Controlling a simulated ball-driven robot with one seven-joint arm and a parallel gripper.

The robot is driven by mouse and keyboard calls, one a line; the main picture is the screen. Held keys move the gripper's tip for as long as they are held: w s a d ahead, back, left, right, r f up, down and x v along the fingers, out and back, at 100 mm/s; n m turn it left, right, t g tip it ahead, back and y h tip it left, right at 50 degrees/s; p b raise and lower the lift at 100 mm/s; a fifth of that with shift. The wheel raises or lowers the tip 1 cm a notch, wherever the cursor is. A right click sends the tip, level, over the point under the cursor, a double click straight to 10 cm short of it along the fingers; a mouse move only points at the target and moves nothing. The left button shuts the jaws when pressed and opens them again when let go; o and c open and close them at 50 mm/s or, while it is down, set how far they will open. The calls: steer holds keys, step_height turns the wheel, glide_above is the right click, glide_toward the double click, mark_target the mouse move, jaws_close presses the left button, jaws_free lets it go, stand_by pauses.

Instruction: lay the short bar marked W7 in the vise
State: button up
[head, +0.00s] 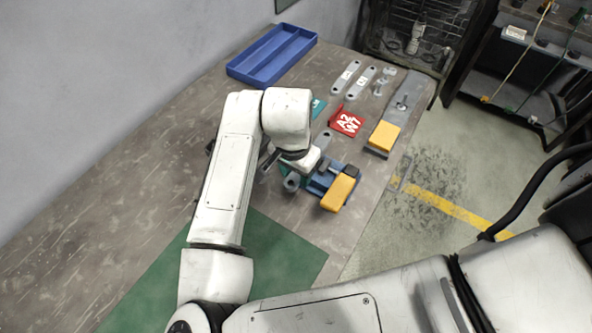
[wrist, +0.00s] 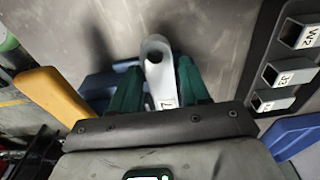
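My gripper (wrist: 160,85) has green fingers shut on a grey bar (wrist: 156,60) with a round holed end. A white label on the bar shows what looks like a 7; the rest of the label is hidden by the gripper body. The vise has an orange part (head: 339,192) in front. In the wrist view the vise (wrist: 100,88) is partly hidden behind the left finger.
A red card reading A2 W7 (head: 346,122) lies behind the vise. Labelled bars (head: 345,78) and a plate with an orange block (head: 384,136) lie farther back. A blue tray (head: 272,56) is at the back left. A dark labelled rack (wrist: 283,58) stands right in the wrist view.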

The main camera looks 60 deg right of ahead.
steer(key=shift+o, duration=1.4)
step_height(320, 180, up, 11)
steer(key=a, duration=0.1)
steer(key=shift+f+b, duration=0.15)
steer(key=shift+b, duration=0.15)
steer(key=shift+s, duration=0.1)
